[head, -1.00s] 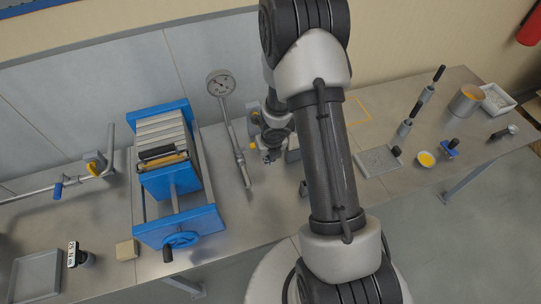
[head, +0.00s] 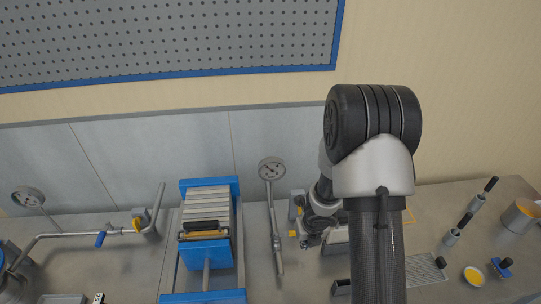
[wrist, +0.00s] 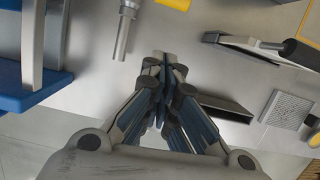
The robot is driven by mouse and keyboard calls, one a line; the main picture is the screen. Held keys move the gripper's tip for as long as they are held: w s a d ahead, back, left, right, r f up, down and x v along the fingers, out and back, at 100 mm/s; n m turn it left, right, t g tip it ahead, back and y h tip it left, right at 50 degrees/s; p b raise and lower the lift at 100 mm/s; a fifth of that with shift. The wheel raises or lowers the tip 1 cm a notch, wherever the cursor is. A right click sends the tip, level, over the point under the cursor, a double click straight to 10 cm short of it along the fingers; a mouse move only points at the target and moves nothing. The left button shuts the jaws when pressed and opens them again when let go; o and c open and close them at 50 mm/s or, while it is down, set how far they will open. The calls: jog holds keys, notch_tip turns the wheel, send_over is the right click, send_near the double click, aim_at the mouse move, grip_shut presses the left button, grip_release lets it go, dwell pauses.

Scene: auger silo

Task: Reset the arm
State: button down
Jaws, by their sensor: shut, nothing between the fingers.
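My gripper (wrist: 165,60) shows in the wrist view with its two dark fingers together and nothing between them. The metal bench surface lies beyond the fingertips, and I see no contact with it. In the head view my gripper (head: 305,240) is small and partly hidden by my wrist. It hangs over the bench, just right of the pressure gauge's pipe. My arm (head: 378,230) stands up from the bottom edge, bends at a dark joint and covers part of the bench behind it.
A blue filter press (head: 208,245) and a pressure gauge (head: 271,170) on a pipe stand left of my gripper. A valve pipe (head: 75,236) is further left. A perforated plate (head: 428,270), a yellow-filled dish (head: 474,276) and a tin (head: 520,215) are at right. A pegboard (head: 160,38) hangs behind.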

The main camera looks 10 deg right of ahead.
jog(key=shift+w, duration=0.1)
jog(key=s+d+r+m+t+h+b, duration=0.1)
jog(key=s+r+m+h+b, duration=0.1)
jog(key=r+m+b, duration=0.5)
jog(key=s+d+r+m+t+h+b, duration=0.1)
jog(key=s+d+r+m+h+b, duration=0.1)
jog(key=r+m, duration=0.8)
jog(key=s+a+m+y+b, duration=0.2)
jog(key=s+a+m+b, duration=0.2)
jog(key=s+m, duration=0.5)
jog(key=s+a+f+m+y+b, duration=0.1)
jog(key=s+a+m+b, duration=0.3)
jog(key=s+a+m, duration=0.4)
jog(key=shift+s+a+f+m+y, duration=0.15)
jog(key=shift+s+a+m+y, duration=0.05)
jog(key=shift+s+m+y, duration=0.35)
jog(key=c, duration=2.4)
grip_release()
